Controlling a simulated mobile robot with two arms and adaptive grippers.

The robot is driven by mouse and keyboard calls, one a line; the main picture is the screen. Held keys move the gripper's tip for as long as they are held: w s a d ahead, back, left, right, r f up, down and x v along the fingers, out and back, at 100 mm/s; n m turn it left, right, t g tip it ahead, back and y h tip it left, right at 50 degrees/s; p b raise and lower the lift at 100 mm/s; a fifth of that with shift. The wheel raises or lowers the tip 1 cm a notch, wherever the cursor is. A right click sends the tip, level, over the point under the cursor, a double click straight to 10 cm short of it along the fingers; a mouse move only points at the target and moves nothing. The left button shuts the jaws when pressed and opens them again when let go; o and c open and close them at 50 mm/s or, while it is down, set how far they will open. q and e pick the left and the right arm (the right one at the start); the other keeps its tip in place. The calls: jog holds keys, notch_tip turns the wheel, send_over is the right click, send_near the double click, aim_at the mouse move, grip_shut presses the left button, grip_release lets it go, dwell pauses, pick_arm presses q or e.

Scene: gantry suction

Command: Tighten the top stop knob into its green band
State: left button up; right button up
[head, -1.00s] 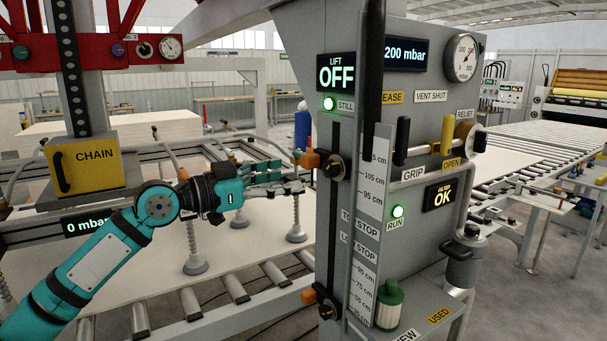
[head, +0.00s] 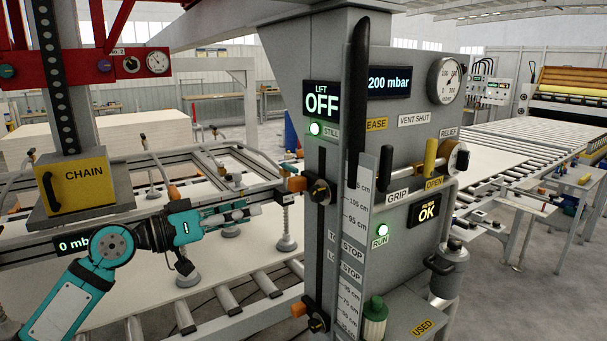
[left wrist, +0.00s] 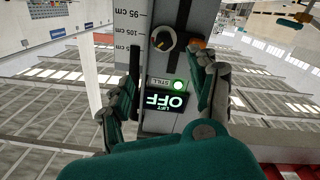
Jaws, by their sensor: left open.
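The top stop knob (head: 319,192) is a round black knob with a pale rim, on the upper part of the dark slot in the grey column. An orange block (head: 297,184) sits beside it. The knob also shows upside down in the left wrist view (left wrist: 163,39), beyond the fingers; a green band cannot be made out. My left gripper (head: 254,209) is open and empty, left of the knob and slightly lower, apart from it. In the left wrist view its fingers (left wrist: 165,80) stand apart with the column between them. My right gripper is not in view.
A similar lower knob (head: 317,318) sits near the slot's bottom. The LIFT display (head: 322,98) reads OFF above the top knob. A scale (head: 357,220) and a long black bar (head: 358,100) stand to the right. The yellow CHAIN box (head: 75,185) and frame with suction cups are left.

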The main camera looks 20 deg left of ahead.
aim_at(312, 194)
pick_arm(q)
jog(key=w+d+n+p, duration=0.1)
jog(key=w+d+p, duration=0.1)
jog(key=w+p, duration=0.1)
jog(key=w+d+p, duration=0.3)
jog(key=w, duration=0.1)
jog(key=w+d+n+p, duration=0.1)
jog(key=w+d+p, duration=0.2)
jog(key=w, duration=0.1)
jog(key=shift+w+d+n, duration=0.15)
jog(key=shift+w+n, duration=0.15)
jog(key=shift+w+d+f+p, duration=0.1)
jog(key=shift+w+d+p, duration=0.2)
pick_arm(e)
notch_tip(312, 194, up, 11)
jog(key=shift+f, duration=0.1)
pick_arm(q)
jog(key=c, duration=1.2)
jog(key=shift+o, duration=0.2)
jog(key=m+b, duration=0.1)
jog(key=b, duration=0.4)
jog(key=shift+f+m, duration=0.3)
jog(key=shift+m, duration=0.1)
jog(key=shift+r, duration=0.3)
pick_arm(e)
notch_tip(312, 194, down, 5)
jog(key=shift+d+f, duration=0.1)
